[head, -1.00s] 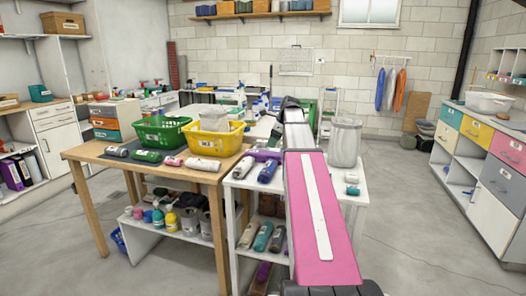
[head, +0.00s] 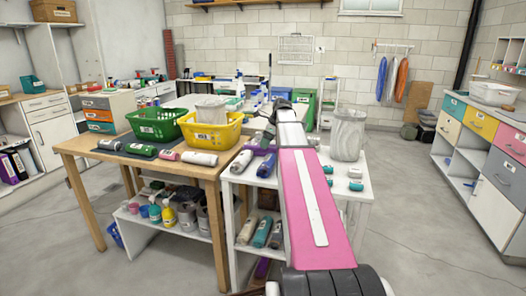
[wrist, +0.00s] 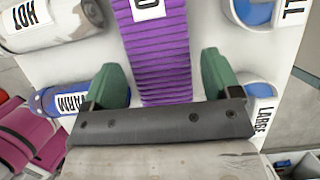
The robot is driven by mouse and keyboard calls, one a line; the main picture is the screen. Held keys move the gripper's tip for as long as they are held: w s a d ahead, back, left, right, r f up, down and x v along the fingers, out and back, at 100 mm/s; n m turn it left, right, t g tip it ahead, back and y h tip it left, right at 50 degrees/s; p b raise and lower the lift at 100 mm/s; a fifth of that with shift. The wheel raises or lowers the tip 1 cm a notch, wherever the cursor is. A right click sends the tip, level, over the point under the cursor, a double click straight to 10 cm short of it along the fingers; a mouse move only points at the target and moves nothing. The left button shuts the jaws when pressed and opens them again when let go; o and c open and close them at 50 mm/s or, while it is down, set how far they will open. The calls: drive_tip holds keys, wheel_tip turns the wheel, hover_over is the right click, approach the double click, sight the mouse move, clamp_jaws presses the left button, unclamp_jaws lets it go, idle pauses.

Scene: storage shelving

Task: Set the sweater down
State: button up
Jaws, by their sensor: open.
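A purple ribbed, rolled textile (wrist: 160,50) with a white label, apparently the sweater, lies on the white tabletop in the wrist view. My gripper (wrist: 162,82) is open, with one green finger on each side of its near end. Gaps show between the fingers and the purple roll. The palm hides whatever part of the roll lies nearer to me. In the head view the purple roll (head: 262,150) shows only in part, beside my arm on the white table.
A white roll labelled HOT (wrist: 40,25) and a blue roll labelled WARM (wrist: 70,100) lie to the left. A clear bin (head: 347,135) stands at the white table's back right. Yellow (head: 212,135) and green (head: 155,125) baskets stand on the wooden table.

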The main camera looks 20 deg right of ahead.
drive_tip(key=x, duration=0.4)
drive_tip(key=shift+a, duration=0.25)
drive_tip(key=c, duration=0.9)
drive_tip(key=shift+r, duration=0.15)
